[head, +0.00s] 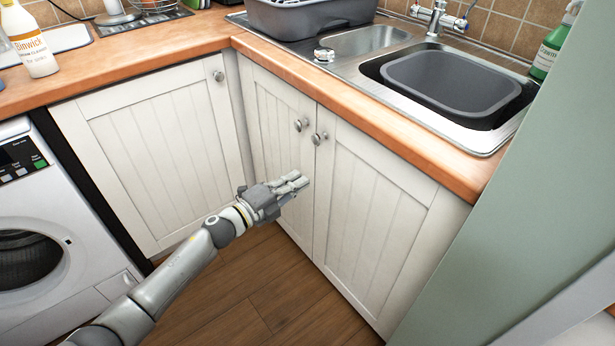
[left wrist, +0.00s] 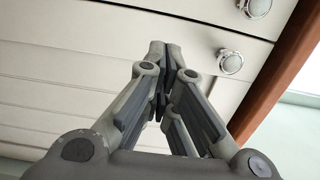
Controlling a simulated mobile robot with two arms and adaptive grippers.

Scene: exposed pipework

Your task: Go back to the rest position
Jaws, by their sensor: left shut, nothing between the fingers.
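My left gripper (head: 300,184) is in front of the white cupboard doors under the sink, below their two round knobs. Its fingers are together with nothing between them. In the left wrist view the gripper (left wrist: 168,75) shows with its fingertips converging before the pale panelled door (left wrist: 80,60). The left sink door (head: 277,150) and the right sink door (head: 375,215) look closed. My right gripper is not in either view.
A wooden worktop (head: 380,120) with a steel sink (head: 455,85) runs above the cupboards. A washing machine (head: 55,240) stands at the left. A pale green panel (head: 500,230) stands at the right. The wooden floor (head: 250,290) below is clear.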

